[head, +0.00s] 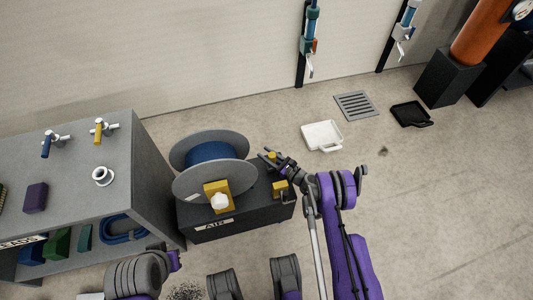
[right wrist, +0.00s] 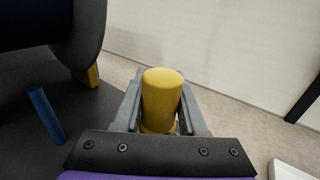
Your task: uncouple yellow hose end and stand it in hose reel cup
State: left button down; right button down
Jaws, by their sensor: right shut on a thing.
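My right gripper (head: 273,159) is at the back right edge of the dark box under the hose reel (head: 210,165). It is shut on the yellow hose end (right wrist: 162,98), an upright yellow cylinder with a rounded top, seen between the two jaws in the right wrist view. Its lower end is hidden by the gripper, so I cannot tell whether it is joined to anything. A small yellow block (head: 280,187) with a dark part sits on the box's right end, close to my right arm. I cannot make out the cup for certain.
The reel carries blue hose and has a yellow bracket (head: 217,195) with a white knob. A grey bench (head: 75,180) with valves stands left of it. A white tray (head: 322,135), a floor drain (head: 356,105) and a black tray (head: 411,113) lie on otherwise open floor.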

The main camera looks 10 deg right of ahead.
jog(key=shift+f, duration=0.75)
jog(key=shift+c, duration=1.9)
grip_release()
notch_tip(320, 180, up, 10)
jog(key=p, duration=0.2)
jog(key=shift+p, duration=0.4)
